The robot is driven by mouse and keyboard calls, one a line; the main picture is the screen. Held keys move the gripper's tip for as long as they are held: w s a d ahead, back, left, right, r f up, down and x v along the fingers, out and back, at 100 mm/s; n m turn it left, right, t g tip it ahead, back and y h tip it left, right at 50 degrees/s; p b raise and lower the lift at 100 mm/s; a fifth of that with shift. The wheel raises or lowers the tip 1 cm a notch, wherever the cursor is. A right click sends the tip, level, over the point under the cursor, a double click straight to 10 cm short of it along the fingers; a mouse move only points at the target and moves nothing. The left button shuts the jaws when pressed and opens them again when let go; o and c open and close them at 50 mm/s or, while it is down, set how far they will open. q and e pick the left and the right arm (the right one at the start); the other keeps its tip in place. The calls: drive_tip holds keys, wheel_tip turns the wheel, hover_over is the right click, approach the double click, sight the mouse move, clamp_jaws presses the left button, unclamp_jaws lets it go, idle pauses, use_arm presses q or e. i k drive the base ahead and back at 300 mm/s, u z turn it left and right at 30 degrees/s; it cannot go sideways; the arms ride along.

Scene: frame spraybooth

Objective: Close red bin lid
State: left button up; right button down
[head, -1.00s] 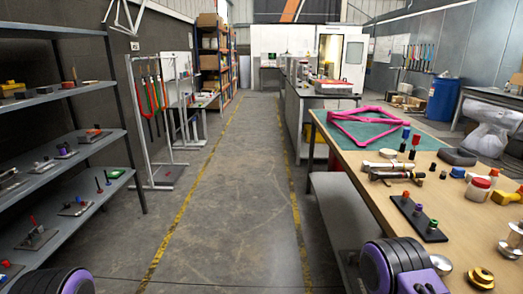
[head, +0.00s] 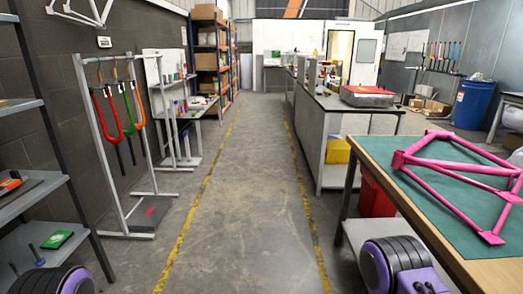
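A red bin (head: 375,195) stands on the floor at the right of the aisle, partly hidden behind the near workbench and its leg. Its top is mostly hidden, so I cannot tell how its lid stands. Black and purple parts of my arms show at the bottom left and bottom right. Neither gripper can be made out.
The near workbench (head: 503,270) at right carries a green mat (head: 455,205) with a pink frame (head: 450,165). A grey counter (head: 335,100) with a yellow bin (head: 338,150) stands beyond. A fork rack (head: 140,206) and shelves flank the left. The aisle (head: 250,200) is clear.

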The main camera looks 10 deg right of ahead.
sight(367, 175)
drive_tip(key=i, duration=2.85)
drive_tip(key=z, duration=1.8)
